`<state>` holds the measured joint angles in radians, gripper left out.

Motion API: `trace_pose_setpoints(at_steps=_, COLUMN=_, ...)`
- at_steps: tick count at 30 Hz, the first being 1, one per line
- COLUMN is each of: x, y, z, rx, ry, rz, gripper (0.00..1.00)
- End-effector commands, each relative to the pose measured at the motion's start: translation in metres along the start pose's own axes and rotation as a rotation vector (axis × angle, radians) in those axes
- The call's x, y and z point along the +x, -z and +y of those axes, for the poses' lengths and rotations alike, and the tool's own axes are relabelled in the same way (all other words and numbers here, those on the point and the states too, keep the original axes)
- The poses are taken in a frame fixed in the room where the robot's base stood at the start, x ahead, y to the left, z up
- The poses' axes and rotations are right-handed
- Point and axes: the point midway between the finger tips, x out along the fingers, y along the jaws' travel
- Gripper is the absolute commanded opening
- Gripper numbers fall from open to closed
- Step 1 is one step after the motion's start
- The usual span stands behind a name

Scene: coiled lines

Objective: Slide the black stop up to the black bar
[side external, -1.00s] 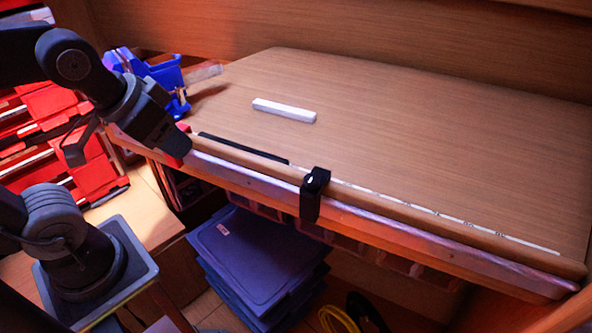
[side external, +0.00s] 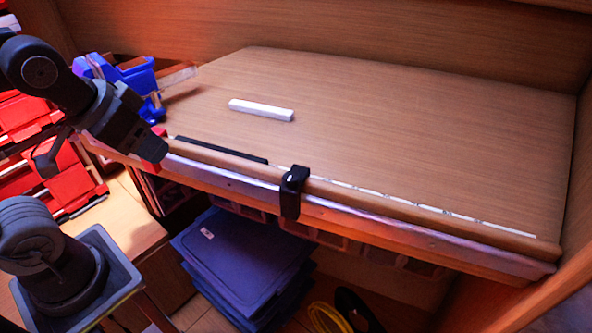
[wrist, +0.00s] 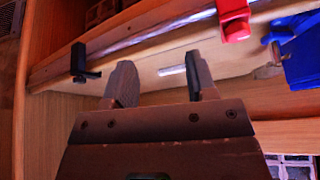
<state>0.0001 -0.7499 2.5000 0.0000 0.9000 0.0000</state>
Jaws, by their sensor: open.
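The black stop (side external: 292,192) is clipped over the front edge of the wooden bench, on the pale rail. It also shows in the wrist view (wrist: 79,62). The black bar (side external: 220,149) lies flat along the same edge to the left of the stop. A small gap separates the bar's right end from the stop. My gripper (side external: 148,152) is at the left end of the bench edge, near the bar's left end and well away from the stop. In the wrist view my gripper (wrist: 163,80) has its two fingers apart with nothing gripped between them.
A white block (side external: 261,110) lies on the bench behind the bar. A red piece (wrist: 233,20) sits at the rail's end, beside a blue vise (side external: 128,75). A white scale strip (side external: 420,207) runs right of the stop. Blue bins (side external: 240,260) are stacked below.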

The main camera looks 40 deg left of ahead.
Motion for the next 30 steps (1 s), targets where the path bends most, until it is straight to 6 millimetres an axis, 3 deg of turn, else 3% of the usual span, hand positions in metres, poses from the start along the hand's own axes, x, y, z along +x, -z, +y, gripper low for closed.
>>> trace_pose_setpoints(at_steps=7, x=0.0, y=0.0, z=0.0, rx=0.0, ry=0.0, rz=0.0, gripper=0.52)
trace_pose_setpoints(at_steps=10, x=-0.001, y=0.002, z=0.001, rx=-0.002, ry=-0.001, rz=-0.003, gripper=0.57)
trace_pose_setpoints(at_steps=14, x=-0.008, y=0.02, z=0.009, rx=-0.024, ry=-0.017, rz=-0.038, gripper=0.57)
trace_pose_setpoints(at_steps=16, x=-0.014, y=0.038, z=0.018, rx=-0.049, ry=-0.029, rz=-0.079, gripper=0.57)
trace_pose_setpoints(at_steps=24, x=-0.028, y=0.12, z=0.083, rx=-0.179, ry=-0.031, rz=-0.29, gripper=0.57)
trace_pose_setpoints(at_steps=30, x=-0.023, y=0.157, z=0.142, rx=-0.258, ry=0.023, rz=-0.418, gripper=0.57)
